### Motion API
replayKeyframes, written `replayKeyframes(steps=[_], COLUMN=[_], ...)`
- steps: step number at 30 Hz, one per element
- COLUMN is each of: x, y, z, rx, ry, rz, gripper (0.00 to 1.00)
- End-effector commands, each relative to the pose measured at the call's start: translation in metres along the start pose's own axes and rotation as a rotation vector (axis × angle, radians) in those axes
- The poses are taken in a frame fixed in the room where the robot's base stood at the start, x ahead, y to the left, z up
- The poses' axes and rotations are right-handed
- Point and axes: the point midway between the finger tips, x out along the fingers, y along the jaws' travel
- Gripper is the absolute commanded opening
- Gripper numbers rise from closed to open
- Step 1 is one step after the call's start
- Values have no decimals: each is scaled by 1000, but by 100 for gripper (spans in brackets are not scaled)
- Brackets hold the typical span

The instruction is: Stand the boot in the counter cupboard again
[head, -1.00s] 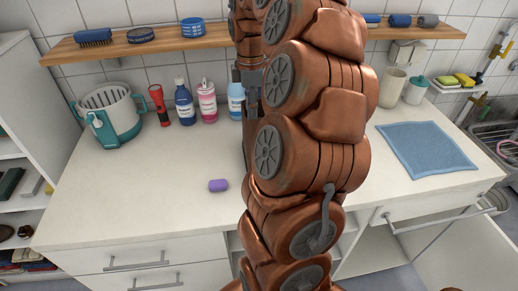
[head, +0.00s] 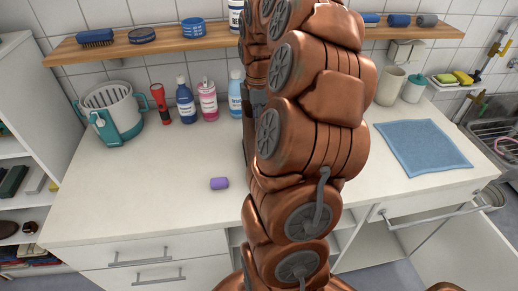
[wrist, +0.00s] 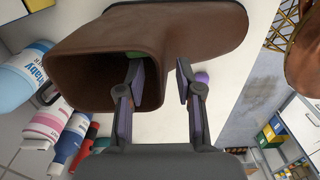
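The brown boot (wrist: 185,28) lies across the top of the wrist view, its wide shaft opening facing down and left. Something green shows inside the opening. My gripper (wrist: 160,68) is at the boot's opening with its fingers apart. The left finger overlaps the dark opening, and the right finger is outside the boot's edge. A gap shows beside the right finger; contact is hard to tell. In the head view my arm hides the boot and the gripper. The counter cupboard (head: 378,246) is at the lower right, its door (head: 458,250) standing open.
A teal-and-white basket (head: 112,115), a red flashlight (head: 160,104) and several bottles stand along the back. A blue cloth (head: 422,147) lies at right. The counter's front left is clear.

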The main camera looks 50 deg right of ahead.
Motion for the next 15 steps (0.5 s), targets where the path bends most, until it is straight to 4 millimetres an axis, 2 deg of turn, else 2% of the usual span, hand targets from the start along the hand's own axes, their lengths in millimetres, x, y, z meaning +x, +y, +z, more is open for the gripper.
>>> replayKeyframes(steps=[6, 13, 15], x=[21, 24, 24], y=[-1, -1, -1], z=[0, 0, 0], rx=[0, -1, -1], ry=[0, 1, 0], rz=[-2, 0, -1], gripper=[35, 35, 30])
